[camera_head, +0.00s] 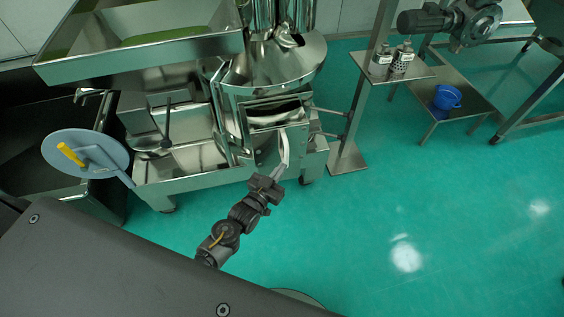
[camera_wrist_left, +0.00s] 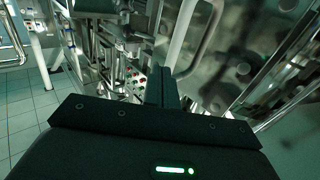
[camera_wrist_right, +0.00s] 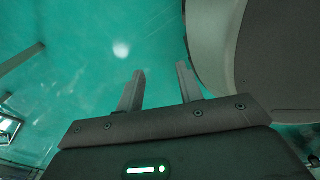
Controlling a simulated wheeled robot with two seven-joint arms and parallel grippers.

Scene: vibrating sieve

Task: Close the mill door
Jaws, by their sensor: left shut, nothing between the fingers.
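The steel machine (camera_head: 272,75) stands at upper centre in the head view, with a boxy opening (camera_head: 278,110) in its front. A pale curved steel handle (camera_head: 285,148) stands out below that opening. A round blue-grey disc (camera_head: 70,148) with a yellow knob is swung out at the left; I cannot tell which part is the mill door. My left gripper (camera_head: 278,172) is shut and empty, its tips close to the curved handle; contact is unclear. It also shows in the left wrist view (camera_wrist_left: 162,85). My right gripper (camera_wrist_right: 160,72) is open and empty over the floor.
A steel tray (camera_head: 140,50) overhangs the machine's left side. A post with a small shelf (camera_head: 415,73) stands right of it. A low table (camera_head: 475,112) carries a blue jug (camera_head: 446,97). The green floor (camera_head: 430,210) at front right is clear.

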